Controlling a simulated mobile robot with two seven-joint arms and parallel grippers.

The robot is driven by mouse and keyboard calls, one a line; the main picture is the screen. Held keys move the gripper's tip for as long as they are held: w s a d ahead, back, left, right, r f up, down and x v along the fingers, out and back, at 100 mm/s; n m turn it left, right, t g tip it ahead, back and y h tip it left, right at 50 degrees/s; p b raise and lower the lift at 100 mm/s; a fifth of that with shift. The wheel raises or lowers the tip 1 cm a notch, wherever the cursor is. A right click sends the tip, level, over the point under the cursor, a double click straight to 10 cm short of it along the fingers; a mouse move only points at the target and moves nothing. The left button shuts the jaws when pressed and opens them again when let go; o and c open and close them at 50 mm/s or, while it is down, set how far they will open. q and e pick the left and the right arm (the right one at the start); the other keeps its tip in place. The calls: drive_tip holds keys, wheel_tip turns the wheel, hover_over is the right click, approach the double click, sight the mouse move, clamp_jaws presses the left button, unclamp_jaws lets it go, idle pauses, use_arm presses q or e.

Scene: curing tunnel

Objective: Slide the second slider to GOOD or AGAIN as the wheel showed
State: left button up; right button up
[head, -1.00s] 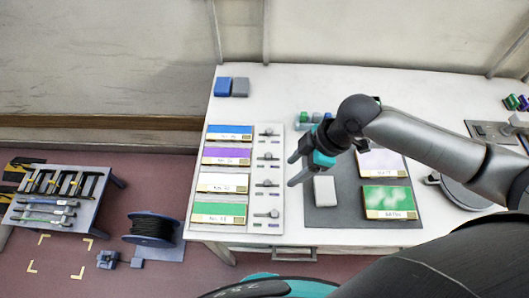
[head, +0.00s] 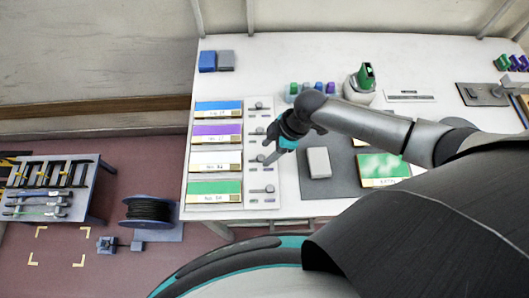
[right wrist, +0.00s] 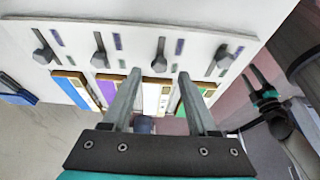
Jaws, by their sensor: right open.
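The white slider panel (head: 262,205) carries a column of sliders beside coloured cards. The second slider (head: 258,131) sits by the purple card (head: 215,134); in the right wrist view it is the second knob from the left (right wrist: 98,54). My right gripper (head: 268,148) is open and empty near the panel. In the right wrist view its fingertips (right wrist: 159,75) lie on either side of the third knob (right wrist: 158,62); I cannot tell whether they touch it. A second gripper, apparently my left (right wrist: 258,83), shows small there; its opening is unclear. The wheel is not visible now; slider lettering is unreadable.
A grey mat (head: 340,185) holds a pale block (head: 318,162) and a green card (head: 382,168). A green-topped device (head: 364,82) and several coloured blocks (head: 315,87) stand behind. The front left table edge is close to the panel.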

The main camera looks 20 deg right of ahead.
sight(261, 159)
drive_tip(key=shift+x, duration=1.45)
drive_tip(key=shift+c, duration=0.3)
clamp_jaws()
